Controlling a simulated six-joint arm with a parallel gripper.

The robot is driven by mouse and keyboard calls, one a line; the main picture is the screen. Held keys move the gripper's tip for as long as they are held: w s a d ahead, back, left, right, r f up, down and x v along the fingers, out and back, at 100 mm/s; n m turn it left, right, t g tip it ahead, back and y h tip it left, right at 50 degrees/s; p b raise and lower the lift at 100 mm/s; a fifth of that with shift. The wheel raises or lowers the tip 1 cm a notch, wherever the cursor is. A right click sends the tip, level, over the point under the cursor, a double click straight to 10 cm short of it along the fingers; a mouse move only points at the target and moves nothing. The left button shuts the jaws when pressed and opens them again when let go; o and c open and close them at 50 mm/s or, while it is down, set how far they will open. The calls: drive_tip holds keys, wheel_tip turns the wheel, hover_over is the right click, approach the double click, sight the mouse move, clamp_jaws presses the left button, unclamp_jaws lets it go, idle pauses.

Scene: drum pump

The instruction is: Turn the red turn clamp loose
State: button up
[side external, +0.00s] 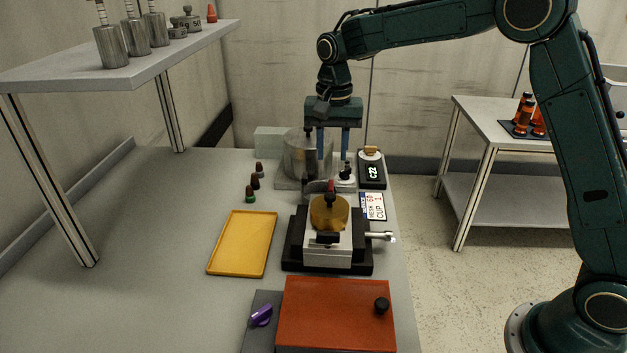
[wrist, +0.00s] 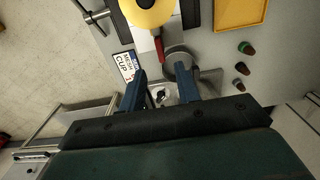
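The red turn clamp shows as a small red lever (wrist: 160,48) beside the yellow round part (wrist: 148,10) in the wrist view. In the side view its red tip (side external: 331,185) shows just behind the upright yellow part (side external: 329,214), partly hidden by a dark knob. My gripper (side external: 333,157) is above and behind the clamp, pointing down. Its two blue fingers are apart with nothing held between them, as the wrist view also shows (wrist: 160,74). The clamp lies ahead of the fingertips, not between them.
A metal pot (side external: 303,160) stands close behind the fingers, and a small white-based fitting (side external: 345,178) is below them. A vise (side external: 340,248) with a side handle carries the yellow part. A yellow tray (side external: 243,243), several dark plugs (side external: 255,182) and a red board (side external: 335,312) are nearby.

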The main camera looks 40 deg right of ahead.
sight(331, 184)
wheel_tip(331, 184, down, 8)
drive_tip(key=shift+f, duration=0.1)
idle(0.4)
drive_tip(key=shift+c, duration=0.2)
clamp_jaws()
